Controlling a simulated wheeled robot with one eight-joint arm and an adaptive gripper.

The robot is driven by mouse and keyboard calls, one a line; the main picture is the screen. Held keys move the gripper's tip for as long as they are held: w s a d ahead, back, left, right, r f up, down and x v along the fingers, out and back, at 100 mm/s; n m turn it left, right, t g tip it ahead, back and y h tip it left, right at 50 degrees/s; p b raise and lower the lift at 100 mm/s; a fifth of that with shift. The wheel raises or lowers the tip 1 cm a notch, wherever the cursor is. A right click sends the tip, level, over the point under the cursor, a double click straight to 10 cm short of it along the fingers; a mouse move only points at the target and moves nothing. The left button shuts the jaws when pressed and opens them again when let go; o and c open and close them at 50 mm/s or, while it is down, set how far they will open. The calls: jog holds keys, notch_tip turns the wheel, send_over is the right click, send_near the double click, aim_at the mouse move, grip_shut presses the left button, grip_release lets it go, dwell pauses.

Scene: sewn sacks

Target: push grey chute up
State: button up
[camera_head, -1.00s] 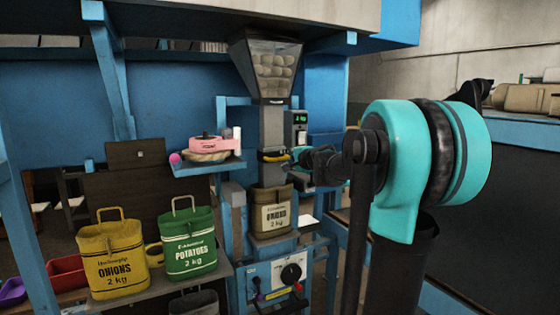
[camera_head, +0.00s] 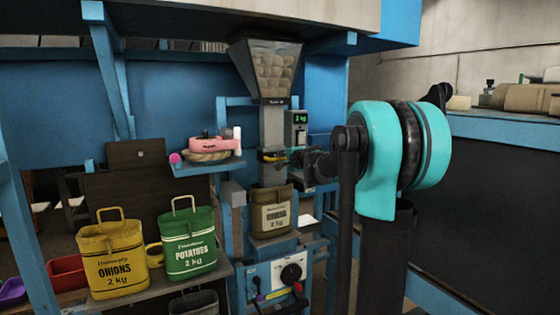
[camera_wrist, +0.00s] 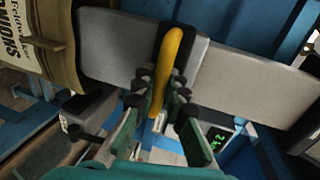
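The grey chute (camera_head: 271,135) hangs below the hopper, with a black band and a yellow handle (camera_head: 272,158) around it. Its lower end meets the open top of a brown sack (camera_head: 271,216). In the wrist view the chute (camera_wrist: 245,80) lies across the picture, with the sack (camera_wrist: 45,45) at the left. My gripper (camera_wrist: 161,90) has its fingers on both sides of the yellow handle (camera_wrist: 168,62), tips close together on it, and looks shut on it. In the head view the gripper is small and dark beside the chute, its fingers hardly visible.
The hopper (camera_head: 271,72) holds potato-like lumps. A yellow onion sack (camera_head: 113,258) and a green potato sack (camera_head: 188,243) stand on a shelf at the left. A pink object (camera_head: 209,145) sits on a blue bracket. A control panel (camera_head: 276,276) is below the sack.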

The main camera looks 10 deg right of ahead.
grip_shut()
jog(key=shift+r, duration=0.1)
notch_tip(320, 180, up, 16)
jog(key=shift+w+r, duration=0.1)
jog(key=shift+r, duration=0.05)
dwell(0.3)
jog(key=o, duration=0.6)
grip_release()
